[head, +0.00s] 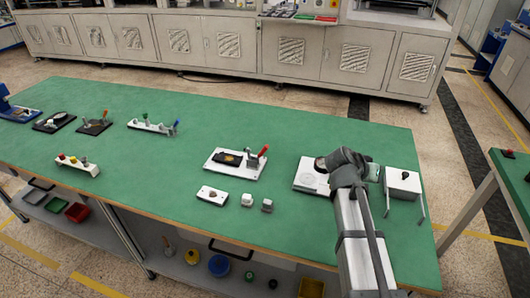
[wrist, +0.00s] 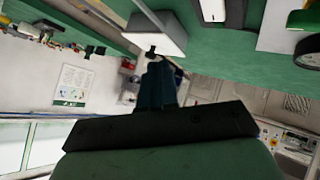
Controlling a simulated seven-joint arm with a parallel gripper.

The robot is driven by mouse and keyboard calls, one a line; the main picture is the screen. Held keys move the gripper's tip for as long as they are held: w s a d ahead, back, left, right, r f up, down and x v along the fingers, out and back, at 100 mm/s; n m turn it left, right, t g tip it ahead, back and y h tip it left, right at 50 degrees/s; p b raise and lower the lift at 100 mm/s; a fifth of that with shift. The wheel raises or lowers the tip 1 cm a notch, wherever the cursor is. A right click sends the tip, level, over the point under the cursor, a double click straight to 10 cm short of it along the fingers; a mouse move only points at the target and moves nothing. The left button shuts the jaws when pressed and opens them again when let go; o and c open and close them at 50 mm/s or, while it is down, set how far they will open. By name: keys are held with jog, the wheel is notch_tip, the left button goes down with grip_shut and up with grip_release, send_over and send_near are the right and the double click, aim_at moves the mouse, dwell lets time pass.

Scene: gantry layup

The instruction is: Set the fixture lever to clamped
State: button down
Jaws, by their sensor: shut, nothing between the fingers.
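The fixture (head: 216,167) is a white plate on the green table, left of my arm in the head view. A dark pad with a brownish patch lies on it, and a grey metal clamp stands at its right. The lever (head: 264,150) has a red handle that points up and leans right; whether it clamps anything is too small to tell. My gripper (wrist: 158,75) is shut and empty in the wrist view, its dark fingers together. In the head view the folded arm largely hides it, well right of the fixture and apart from the lever.
A white box (head: 403,184) with a black knob stands right of my arm. A white plate (head: 308,174) lies partly behind the arm. Racks with coloured handles (head: 152,127) stand left. Green tabletop between is clear.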

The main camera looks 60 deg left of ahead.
jog(key=s+a+n+t+y, duration=0.15)
jog(key=s+a+n, duration=0.35)
jog(key=s+a, duration=1.15)
jog(key=n+t+y, duration=0.2)
jog(key=n+y, duration=0.1)
jog(key=n, duration=0.2)
send_near(263, 150)
jog(key=a+f+v, duration=0.1)
jog(key=v, duration=0.6)
jog(key=shift+s+d+r, duration=0.25)
jog(key=shift+s, duration=0.05)
jog(key=x, duration=1.4)
jog(key=shift+w+d+r, duration=0.15)
